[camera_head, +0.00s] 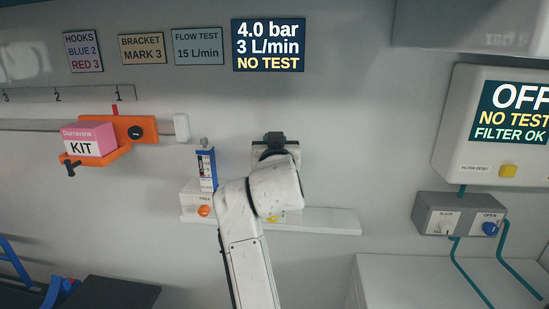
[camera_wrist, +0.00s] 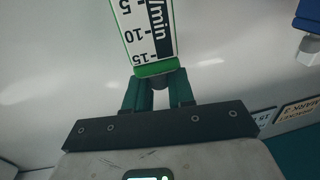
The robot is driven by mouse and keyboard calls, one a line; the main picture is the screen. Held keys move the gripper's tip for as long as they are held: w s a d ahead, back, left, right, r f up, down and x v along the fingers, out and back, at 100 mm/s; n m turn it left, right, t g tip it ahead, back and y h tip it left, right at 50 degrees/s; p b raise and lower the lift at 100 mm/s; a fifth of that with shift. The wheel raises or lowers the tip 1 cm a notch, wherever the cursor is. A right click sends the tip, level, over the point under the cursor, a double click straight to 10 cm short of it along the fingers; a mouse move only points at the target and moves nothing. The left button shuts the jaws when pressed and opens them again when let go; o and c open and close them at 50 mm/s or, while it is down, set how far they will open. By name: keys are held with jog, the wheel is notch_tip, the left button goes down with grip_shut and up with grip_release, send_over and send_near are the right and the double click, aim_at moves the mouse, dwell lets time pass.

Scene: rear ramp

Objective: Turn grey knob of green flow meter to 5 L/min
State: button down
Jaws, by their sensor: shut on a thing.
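In the wrist view the green flow meter (camera_wrist: 150,35) appears upside down, with a white scale reading 5, 10, 15 and "/min". A dark grey knob (camera_wrist: 160,83) shows just below its green end. My gripper (camera_wrist: 159,92) has its two fingers on either side of this knob, shut on it. In the head view my gripper (camera_head: 274,140) is at the wall above the white ledge; my arm hides the green flow meter there. The wall display (camera_head: 268,45) reads 4.0 bar, 3 L/min, NO TEST.
A blue meter (camera_head: 207,168) with an orange knob (camera_head: 204,210) stands left of my arm. A sign (camera_head: 198,46) reads FLOW TEST 15 L/min. The white ledge (camera_head: 335,222) is bare on the right. A grey valve box (camera_head: 460,215) is further right. An orange bracket holds a pink kit (camera_head: 88,140).

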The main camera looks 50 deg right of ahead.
jog(key=m+g+h+b, duration=0.1)
jog(key=b, duration=0.1)
jog(key=m+g+h+b, duration=0.1)
jog(key=g+b, duration=0.1)
jog(key=shift+f, duration=0.3)
jog(key=m+g+h+b, duration=0.1)
jog(key=m+g+b, duration=0.1)
jog(key=shift+r+g+h, duration=0.25)
jog(key=shift+g+h, duration=0.05)
jog(key=shift+h, duration=0.1)
jog(key=shift+r+m+b, duration=0.1)
jog(key=shift+m+b, duration=0.2)
jog(key=shift+b, duration=0.05)
jog(key=c, duration=1.1)
grip_release()
jog(key=shift+a, duration=0.1)
jog(key=b+v, duration=0.1)
jog(key=v, duration=0.9)
jog(key=shift+a, duration=0.35)
jog(key=shift+s, duration=0.1)
